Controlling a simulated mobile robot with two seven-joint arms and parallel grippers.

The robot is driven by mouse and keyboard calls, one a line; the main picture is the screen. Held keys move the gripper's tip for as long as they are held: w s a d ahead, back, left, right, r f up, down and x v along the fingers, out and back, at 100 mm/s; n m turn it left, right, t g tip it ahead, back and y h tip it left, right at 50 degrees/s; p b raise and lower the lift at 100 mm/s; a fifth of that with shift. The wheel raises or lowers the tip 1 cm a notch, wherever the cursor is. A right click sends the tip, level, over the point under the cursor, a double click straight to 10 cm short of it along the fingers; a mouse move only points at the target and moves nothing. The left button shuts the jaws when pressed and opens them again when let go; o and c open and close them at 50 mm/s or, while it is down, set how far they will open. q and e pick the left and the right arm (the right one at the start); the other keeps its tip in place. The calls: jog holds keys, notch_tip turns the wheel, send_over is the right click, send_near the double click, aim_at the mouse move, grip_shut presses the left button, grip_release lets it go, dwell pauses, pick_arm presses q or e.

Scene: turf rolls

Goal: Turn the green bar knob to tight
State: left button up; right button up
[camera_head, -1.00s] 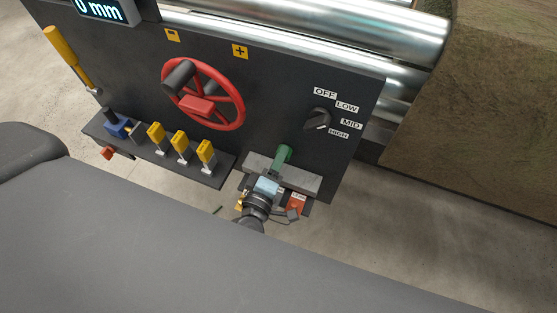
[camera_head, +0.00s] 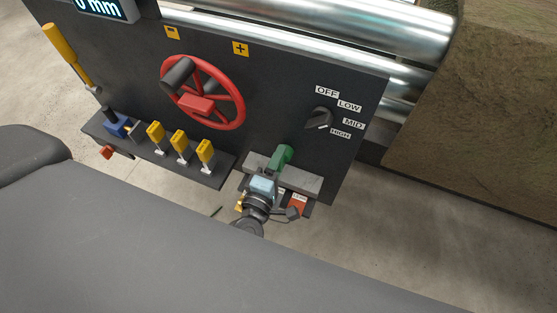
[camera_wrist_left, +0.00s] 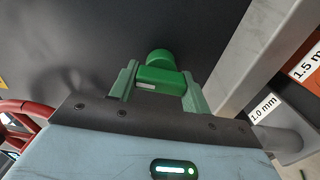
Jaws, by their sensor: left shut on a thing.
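The green bar knob (camera_head: 284,154) sits low on the dark control panel, above a grey ledge. It also shows in the left wrist view (camera_wrist_left: 160,60), with its bar pointing toward my camera and a pale mark on its front. My left gripper (camera_head: 277,165) reaches it from below and is shut on the bar, with one finger on each side in the left wrist view (camera_wrist_left: 158,82). The fingers hide part of the knob's sides. No tight label can be read in these frames. My right gripper is not in view.
A red handwheel (camera_head: 204,93), a black dial (camera_head: 319,118) marked OFF to HIGH, and several yellow switches (camera_head: 179,141) are on the panel. The grey ledge (camera_head: 300,180) lies close beside the gripper. Orange thickness gauges (camera_head: 298,203) hang near it.

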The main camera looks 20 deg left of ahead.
pick_arm(q)
jog(key=o, duration=1)
jog(key=shift+c, duration=0.2)
jog(key=s, duration=0.8)
jog(key=shift+b, duration=0.4)
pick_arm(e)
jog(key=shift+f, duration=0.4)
pick_arm(q)
jog(key=shift+a, duration=0.1)
jog(key=s+a+f+m+g+p, duration=0.1)
jog(key=s+a+m+g+p, duration=0.1)
jog(key=s+m, duration=0.4)
jog(key=s+a+f+m+g+h+p, duration=0.1)
jog(key=s+a+m+g+p, duration=0.1)
jog(key=s+m+g+p, duration=0.2)
jog(key=s+a+f+m+g+p, duration=0.1)
jog(key=s+a+m+g+p, duration=0.1)
jog(key=s+m, duration=0.7)
jog(key=shift+s+m+g+p, duration=0.4)
jog(key=shift+s+g+p, duration=0.2)
jog(key=shift+s+p, duration=0.65)
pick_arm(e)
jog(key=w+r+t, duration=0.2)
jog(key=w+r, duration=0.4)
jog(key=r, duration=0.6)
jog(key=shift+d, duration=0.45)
